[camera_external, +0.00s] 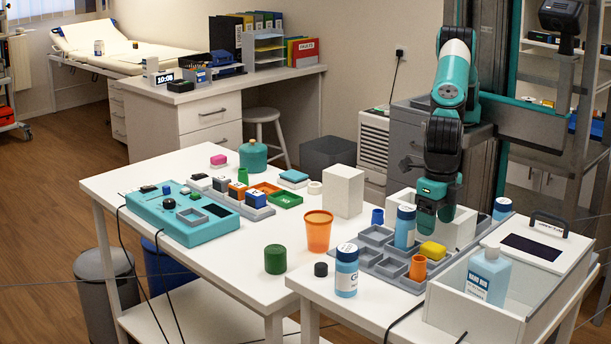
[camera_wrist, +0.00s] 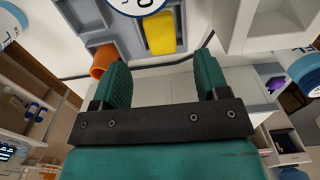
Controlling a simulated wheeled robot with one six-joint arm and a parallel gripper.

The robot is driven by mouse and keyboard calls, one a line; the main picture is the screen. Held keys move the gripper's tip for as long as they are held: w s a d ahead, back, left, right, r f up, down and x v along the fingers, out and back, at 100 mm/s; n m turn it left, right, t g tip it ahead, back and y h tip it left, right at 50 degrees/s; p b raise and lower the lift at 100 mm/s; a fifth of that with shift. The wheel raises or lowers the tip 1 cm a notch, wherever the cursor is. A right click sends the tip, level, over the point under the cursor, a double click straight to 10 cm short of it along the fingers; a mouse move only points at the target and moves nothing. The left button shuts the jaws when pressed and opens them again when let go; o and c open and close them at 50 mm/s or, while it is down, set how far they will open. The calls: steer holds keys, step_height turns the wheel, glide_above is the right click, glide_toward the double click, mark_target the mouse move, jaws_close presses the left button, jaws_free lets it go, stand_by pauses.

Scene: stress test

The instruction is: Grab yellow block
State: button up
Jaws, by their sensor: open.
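The yellow block (camera_external: 432,251) lies at the grey compartment tray (camera_external: 386,272) on the right table. It is beside a blue bottle with a white label (camera_external: 404,228) and behind a small orange cup (camera_external: 417,267). In the wrist view the yellow block (camera_wrist: 160,32) is at the top, ahead of my fingers and partly covered by a round white lid (camera_wrist: 138,4). My gripper (camera_external: 435,222) points down above the tray area, close to the block and apart from it. In the wrist view its two green fingers (camera_wrist: 162,82) are spread with nothing between them.
A white open bin (camera_external: 458,229) stands behind the tray. A clear-sided box (camera_external: 470,300) with a pump bottle (camera_external: 488,275) stands at the right. The left table has bare white areas.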

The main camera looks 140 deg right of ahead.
mark_target(434, 245)
steer(key=shift+f+p, duration=0.95)
steer(key=shift+f, duration=1.9)
steer(key=c, duration=1)
